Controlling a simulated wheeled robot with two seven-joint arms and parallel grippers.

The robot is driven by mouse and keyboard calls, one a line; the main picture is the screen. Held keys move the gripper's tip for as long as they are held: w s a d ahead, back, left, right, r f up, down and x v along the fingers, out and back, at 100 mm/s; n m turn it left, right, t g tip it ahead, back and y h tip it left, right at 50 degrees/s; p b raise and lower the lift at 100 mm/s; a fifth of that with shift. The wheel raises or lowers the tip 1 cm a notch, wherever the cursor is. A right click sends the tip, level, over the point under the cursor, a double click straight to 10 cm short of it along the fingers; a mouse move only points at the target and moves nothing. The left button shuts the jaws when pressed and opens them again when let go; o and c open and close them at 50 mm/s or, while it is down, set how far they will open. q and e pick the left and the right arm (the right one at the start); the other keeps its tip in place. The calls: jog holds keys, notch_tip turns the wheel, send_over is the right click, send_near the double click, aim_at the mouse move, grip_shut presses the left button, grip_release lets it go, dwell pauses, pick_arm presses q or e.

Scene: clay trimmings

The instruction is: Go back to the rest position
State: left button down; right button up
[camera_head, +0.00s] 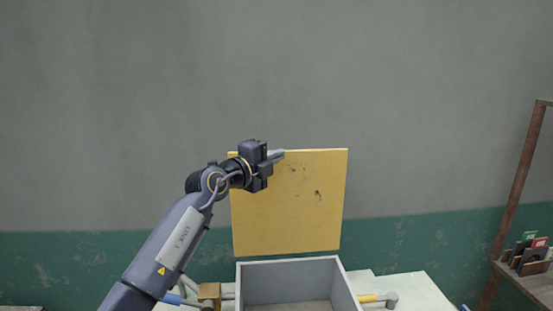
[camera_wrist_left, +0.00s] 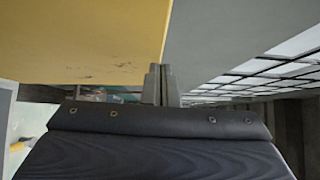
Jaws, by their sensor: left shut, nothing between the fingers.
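My left gripper (camera_head: 277,155) is raised in front of the upper part of a yellow board (camera_head: 290,215) in the head view. Its fingers are shut with nothing between them. In the left wrist view the closed fingertips (camera_wrist_left: 160,82) show beside the edge of the yellow board (camera_wrist_left: 80,40). I cannot tell whether they touch it. The board has a few dark marks on its face. My right gripper is not in view.
A grey open box (camera_head: 290,270) stands on a pale table (camera_head: 420,290) below the board. A tool with a yellow handle (camera_head: 372,298) lies to its right, and a wooden block (camera_head: 209,291) to its left. A wooden shelf (camera_head: 530,285) stands at the far right. The space right of the board is free.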

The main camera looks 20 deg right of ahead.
pick_arm(q)
jog(key=b+v, duration=0.5)
jog(key=v, duration=0.2)
jog(key=s+a+r+m+t+h, duration=0.1)
jog(key=s+a+r+m+t, duration=0.1)
jog(key=s+r+m, duration=0.45)
jog(key=s+a+r+m+t, duration=0.1)
jog(key=s+a+r+m, duration=0.2)
jog(key=s+m, duration=0.6)
jog(key=s+a+f+m+g+y, duration=0.2)
jog(key=s+a+f+m+y, duration=0.2)
jog(key=s+a+f+m, duration=0.3)
jog(key=s+a+f+m+g+y, duration=0.2)
jog(key=s+a+f+m+y, duration=0.2)
jog(key=a+f, duration=1.3)
jog(key=s+a+f+m+g+y, duration=0.2)
jog(key=s+a+f+m+y, duration=0.3)
jog(key=s+a+f+m, duration=0.6)
notch_tip(320, 180, down, 8)
jog(key=shift+a+r+m, duration=0.1)
jog(key=shift+a+m, duration=0.5)
jog(key=shift+m, duration=0.55)
